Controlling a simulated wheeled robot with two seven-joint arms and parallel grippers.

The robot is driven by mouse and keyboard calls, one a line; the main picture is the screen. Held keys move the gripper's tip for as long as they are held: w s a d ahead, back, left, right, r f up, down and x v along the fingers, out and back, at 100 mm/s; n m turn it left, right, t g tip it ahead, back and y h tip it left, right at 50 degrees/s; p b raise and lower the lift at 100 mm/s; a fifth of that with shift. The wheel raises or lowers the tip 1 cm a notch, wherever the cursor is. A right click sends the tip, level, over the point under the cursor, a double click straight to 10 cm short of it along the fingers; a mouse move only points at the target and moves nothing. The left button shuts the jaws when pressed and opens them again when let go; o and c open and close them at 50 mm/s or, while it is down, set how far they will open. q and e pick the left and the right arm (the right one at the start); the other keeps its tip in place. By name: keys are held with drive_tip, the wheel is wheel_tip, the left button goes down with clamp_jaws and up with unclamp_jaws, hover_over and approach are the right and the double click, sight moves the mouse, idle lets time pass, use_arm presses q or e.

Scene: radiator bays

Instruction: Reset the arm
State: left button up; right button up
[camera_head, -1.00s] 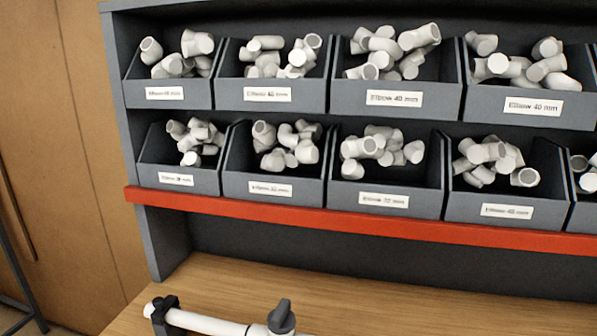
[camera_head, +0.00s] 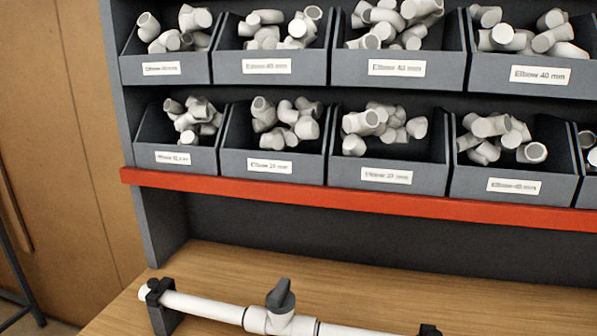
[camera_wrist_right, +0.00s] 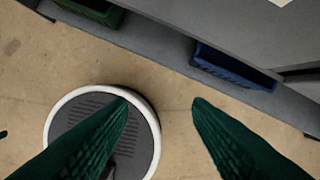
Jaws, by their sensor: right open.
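My right gripper (camera_wrist_right: 160,98) shows in the right wrist view. Its two green ribbed fingers are apart with nothing between them, over the floor. Neither of my grippers or arms shows in the head view. In that view a white pipe assembly (camera_head: 210,307) lies across dark clamps (camera_head: 160,300) on the wooden worktop (camera_head: 250,270). A grey handle (camera_head: 280,296) stands up from its fitting. The right end of the pipe is cut off by the frame.
Grey bins (camera_head: 268,67) of white elbow fittings fill two shelf rows above a red rail (camera_head: 350,203). A wooden door (camera_head: 50,150) is at left. The right wrist view shows a round white-rimmed base (camera_wrist_right: 146,120), a blue bin (camera_wrist_right: 232,68) and a green bin (camera_wrist_right: 92,10).

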drive_tip(key=s+d+f+b, duration=0.1)
drive_tip(key=s+f+b, duration=0.1)
drive_tip(key=s+f, duration=0.4)
drive_tip(key=s+d+f+g+b, duration=0.1)
drive_tip(key=s+f+b, duration=0.2)
drive_tip(key=f, duration=1.1)
drive_tip(key=s+d+f+b, duration=0.1)
drive_tip(key=s+f+b, duration=0.1)
drive_tip(key=s+f, duration=0.7)
drive_tip(key=shift+d+f+g+b, duration=0.15)
drive_tip(key=shift+f+g+b, duration=0.2)
drive_tip(key=shift+f, duration=0.15)
